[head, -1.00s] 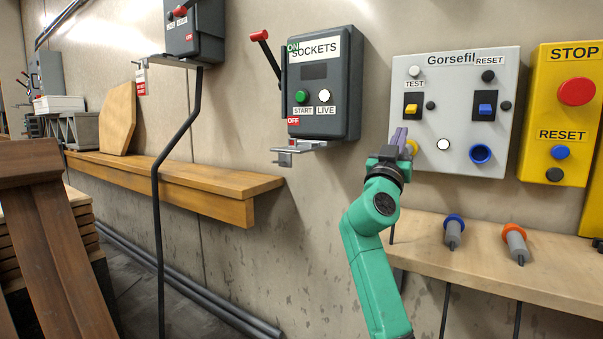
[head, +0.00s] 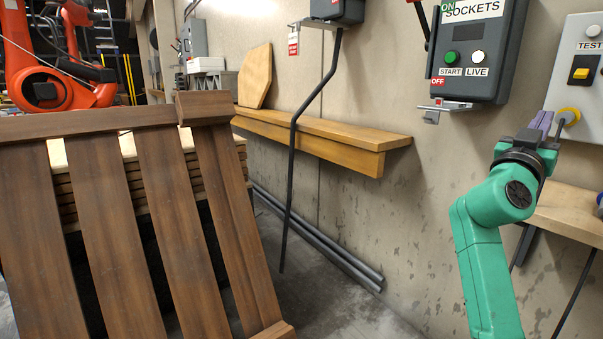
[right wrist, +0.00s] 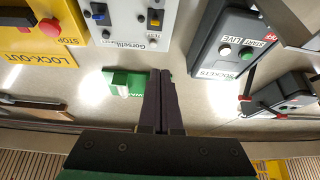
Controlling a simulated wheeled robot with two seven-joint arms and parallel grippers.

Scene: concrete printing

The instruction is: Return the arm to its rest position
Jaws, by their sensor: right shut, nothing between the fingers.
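My right arm is green and comes up from the bottom right of the head view. Its gripper (head: 541,122) has purple-grey fingers, pressed together and empty. In the right wrist view the shut fingers (right wrist: 164,75) point at the wall, between the grey panel (right wrist: 135,20) and the SOCKETS box (right wrist: 225,50). My left gripper does not show.
A wooden shelf (head: 330,144) runs along the wall, with a black bent cable or pipe in front of it. A brown slatted wooden piece (head: 105,190) fills the left foreground. An orange robot arm (head: 45,80) stands behind it. A pale ledge (head: 570,213) lies below the grey panel.

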